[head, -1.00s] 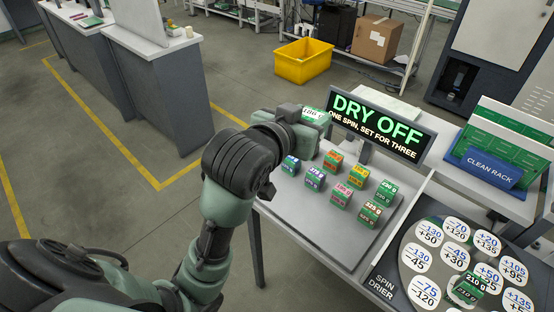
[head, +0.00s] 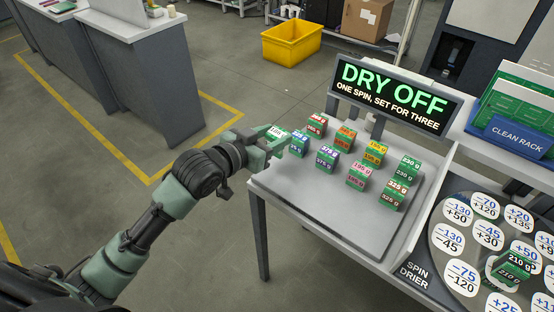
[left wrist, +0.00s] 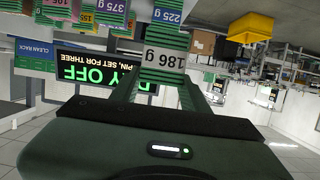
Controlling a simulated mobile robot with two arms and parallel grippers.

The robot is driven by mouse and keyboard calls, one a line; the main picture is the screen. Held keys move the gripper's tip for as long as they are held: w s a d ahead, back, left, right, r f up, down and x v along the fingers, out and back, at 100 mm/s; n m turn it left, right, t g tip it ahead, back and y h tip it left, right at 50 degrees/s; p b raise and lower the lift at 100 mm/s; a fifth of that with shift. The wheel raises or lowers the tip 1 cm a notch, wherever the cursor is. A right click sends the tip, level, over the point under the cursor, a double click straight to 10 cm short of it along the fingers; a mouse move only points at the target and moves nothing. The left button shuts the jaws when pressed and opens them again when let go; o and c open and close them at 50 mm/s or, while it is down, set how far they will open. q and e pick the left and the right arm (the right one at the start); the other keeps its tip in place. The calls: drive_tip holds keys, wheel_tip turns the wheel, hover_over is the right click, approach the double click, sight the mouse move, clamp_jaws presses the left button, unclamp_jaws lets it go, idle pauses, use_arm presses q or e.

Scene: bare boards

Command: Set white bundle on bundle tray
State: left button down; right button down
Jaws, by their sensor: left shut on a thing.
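The white-labelled bundle (left wrist: 165,58), marked 186 g, sits between the fingers of my left gripper (head: 272,142). In the head view only the white top of the bundle (head: 274,131) shows clearly, as the fingers cover its sides. My left gripper is shut on it at the left edge of the grey bundle tray (head: 335,215), beside the blue-labelled 225 g bundle (head: 298,144). I cannot tell whether the held bundle touches the tray. My right gripper is not in view.
Several other bundles stand on the tray, including red (head: 316,125), purple (head: 327,160) and pink (head: 359,176) ones. The tray's front is bare. The DRY OFF sign (head: 393,95) stands behind. The spin drier (head: 440,270) is at right, holding a 210 g bundle (head: 511,268).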

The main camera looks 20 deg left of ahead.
use_arm(q)
wheel_tip(320, 180, down, 8)
drive_tip(key=shift+d+r, duration=0.1)
drive_tip(key=shift+r, duration=0.05)
idle(0.4)
drive_tip(key=shift+f, duration=0.2)
drive_tip(key=c, duration=0.7)
unclamp_jaws()
drive_tip(key=shift+s+r, duration=0.1)
drive_tip(key=shift+r, duration=0.1)
drive_tip(key=shift+b+v, duration=0.45)
drive_tip(key=shift+v, duration=5.5)
